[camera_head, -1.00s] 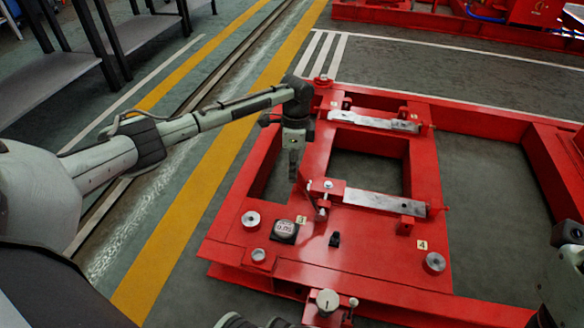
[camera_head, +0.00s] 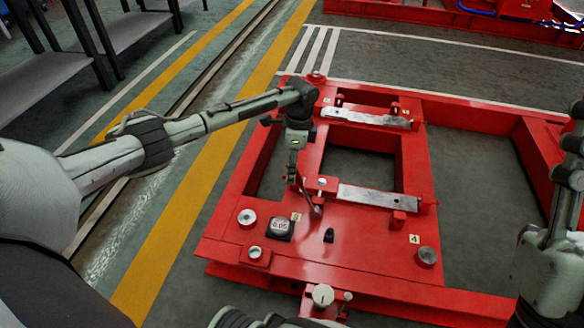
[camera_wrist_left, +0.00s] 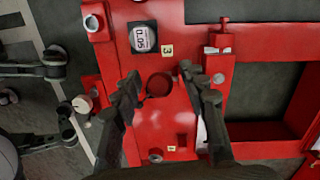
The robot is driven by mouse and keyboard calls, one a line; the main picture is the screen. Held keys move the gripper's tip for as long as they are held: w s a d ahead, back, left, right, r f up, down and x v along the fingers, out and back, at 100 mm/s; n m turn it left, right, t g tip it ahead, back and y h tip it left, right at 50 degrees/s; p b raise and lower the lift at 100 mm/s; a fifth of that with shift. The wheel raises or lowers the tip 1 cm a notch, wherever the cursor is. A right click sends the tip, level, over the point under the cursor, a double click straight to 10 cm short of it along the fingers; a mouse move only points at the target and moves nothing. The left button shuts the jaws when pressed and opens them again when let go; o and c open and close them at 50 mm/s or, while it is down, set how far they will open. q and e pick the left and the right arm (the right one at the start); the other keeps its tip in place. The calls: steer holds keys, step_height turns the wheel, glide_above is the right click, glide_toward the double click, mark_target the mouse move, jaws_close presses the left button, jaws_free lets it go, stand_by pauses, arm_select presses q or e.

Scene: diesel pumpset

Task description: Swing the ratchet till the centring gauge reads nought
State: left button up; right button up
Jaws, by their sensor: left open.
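The centring gauge (camera_head: 279,228) is a dark square block with a round pale face on the near left of the red frame. It seems to read 0.05; it also shows in the left wrist view (camera_wrist_left: 143,38). A thin dark lever that looks like the ratchet (camera_head: 314,207) stands tilted beside the near metal bar. My left gripper (camera_head: 291,178) points down just left of and above it. I cannot tell any contact. My right gripper (camera_head: 574,145) is at the right edge, its fingers unclear.
The red frame (camera_head: 350,255) carries two metal bars (camera_head: 378,197) (camera_head: 362,117), round silver pads (camera_head: 427,256) and a pale knob (camera_head: 323,296) at its near edge. Open gaps lie between its beams. Grey benches (camera_head: 55,75) stand at the far left. Yellow-striped floor beside the frame is clear.

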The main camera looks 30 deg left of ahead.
arm_select(q)
steer(key=shift+r, duration=0.1)
step_height(320, 180, up, 12)
steer(key=w, duration=0.1)
steer(key=shift+d, duration=0.35)
stand_by(1.6)
